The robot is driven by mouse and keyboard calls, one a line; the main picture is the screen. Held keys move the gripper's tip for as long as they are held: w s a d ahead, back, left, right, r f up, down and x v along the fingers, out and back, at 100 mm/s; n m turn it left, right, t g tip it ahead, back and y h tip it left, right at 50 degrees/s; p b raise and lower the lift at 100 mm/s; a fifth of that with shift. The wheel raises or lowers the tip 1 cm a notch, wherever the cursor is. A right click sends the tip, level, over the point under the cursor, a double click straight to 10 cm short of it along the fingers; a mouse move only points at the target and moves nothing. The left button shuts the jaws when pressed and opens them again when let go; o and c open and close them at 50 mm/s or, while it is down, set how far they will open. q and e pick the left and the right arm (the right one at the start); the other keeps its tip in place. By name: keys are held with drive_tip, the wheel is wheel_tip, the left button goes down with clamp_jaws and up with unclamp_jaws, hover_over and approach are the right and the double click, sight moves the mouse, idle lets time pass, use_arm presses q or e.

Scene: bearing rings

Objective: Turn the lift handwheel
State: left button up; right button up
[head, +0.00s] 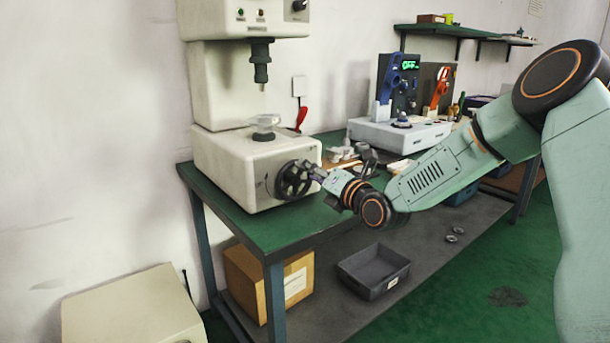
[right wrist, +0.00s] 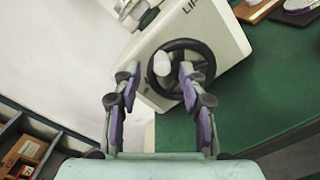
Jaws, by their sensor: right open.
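The lift handwheel (head: 294,180) is a black spoked wheel on the side of the cream machine's base (head: 232,165). In the right wrist view the handwheel (right wrist: 189,62) lies just beyond my fingertips, with a pale rounded knob (right wrist: 162,63) on its left side. My right gripper (head: 312,171) is at the wheel in the head view. In the right wrist view my right gripper (right wrist: 160,75) is open, its purple-padded fingers spread on either side of the knob. Whether a finger touches the wheel I cannot tell. My left gripper is not in view.
The machine stands on a green-topped bench (head: 285,222). A grey testing unit (head: 400,133) with blue and orange parts stands farther right. A cardboard box (head: 250,275) and a dark bin (head: 374,270) sit on the lower shelf. The bench edge runs below my right forearm.

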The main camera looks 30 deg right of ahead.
sight(298, 182)
drive_tip(key=w, duration=0.2)
drive_tip(key=w+b, duration=0.1)
drive_tip(key=shift+d+f, duration=0.1)
drive_tip(key=shift+f, duration=0.15)
drive_tip(key=shift+w+r, duration=0.15)
drive_tip(key=shift+c, duration=0.2)
clamp_jaws()
